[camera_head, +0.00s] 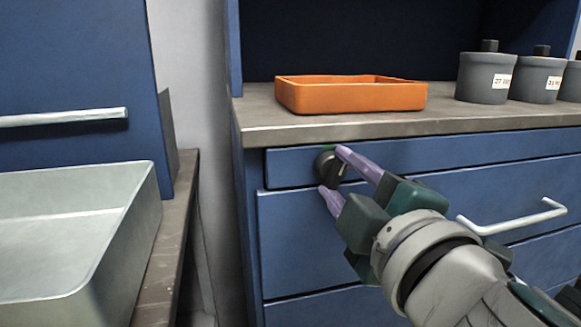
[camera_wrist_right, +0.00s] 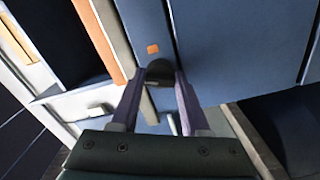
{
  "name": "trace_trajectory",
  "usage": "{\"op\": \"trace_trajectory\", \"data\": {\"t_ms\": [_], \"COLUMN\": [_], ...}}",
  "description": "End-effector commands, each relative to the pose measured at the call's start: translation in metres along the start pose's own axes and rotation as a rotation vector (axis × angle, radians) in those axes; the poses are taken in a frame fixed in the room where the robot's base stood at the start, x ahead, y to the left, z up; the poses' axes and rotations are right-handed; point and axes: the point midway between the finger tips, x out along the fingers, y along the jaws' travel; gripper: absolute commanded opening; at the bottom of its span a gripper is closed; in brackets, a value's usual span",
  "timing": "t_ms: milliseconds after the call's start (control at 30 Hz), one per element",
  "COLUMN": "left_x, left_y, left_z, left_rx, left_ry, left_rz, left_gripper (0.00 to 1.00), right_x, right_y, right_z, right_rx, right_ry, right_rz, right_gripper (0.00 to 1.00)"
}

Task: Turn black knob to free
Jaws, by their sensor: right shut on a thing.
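The black knob (camera_head: 326,164) is on the left end of the top blue drawer front, just under the counter edge. My right gripper (camera_head: 333,170) reaches in from the lower right with its purple fingers on either side of the knob, shut on it. In the right wrist view the dark knob (camera_wrist_right: 159,73) sits between the two fingertips (camera_wrist_right: 158,78), and a small orange mark (camera_wrist_right: 153,48) shows on the blue front near it. A bit of green shows above the knob in the head view. The fingers hide part of the knob. My left gripper is not in view.
An orange tray (camera_head: 350,97) sits on the grey counter (camera_head: 255,118) above the drawer. Grey lidded pots (camera_head: 486,78) stand at the right. A white drawer handle (camera_head: 512,218) sticks out right of my arm. A pale metal bin (camera_head: 125,225) is at left.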

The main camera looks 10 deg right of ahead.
Motion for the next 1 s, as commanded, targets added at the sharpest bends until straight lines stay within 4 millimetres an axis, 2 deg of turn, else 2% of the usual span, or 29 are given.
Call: {"op": "trace_trajectory", "data": {"t_ms": [200,500,1000], "left_x": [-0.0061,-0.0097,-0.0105], "left_y": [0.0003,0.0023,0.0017], "left_z": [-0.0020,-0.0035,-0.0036], "left_rx": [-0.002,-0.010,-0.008], "left_ry": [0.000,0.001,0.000], "left_rz": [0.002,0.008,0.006], "left_gripper": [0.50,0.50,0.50], "right_x": [0.0000,0.0000,0.0000], "right_y": [0.0016,0.0009,0.0005], "right_z": [-0.0011,-0.0010,-0.0008], "right_rx": [-0.175,-0.330,-0.388], "right_ry": [0.002,0.003,0.003], "right_rz": [0.001,0.000,0.001], "right_gripper": [0.00,0.00,0.00]}}
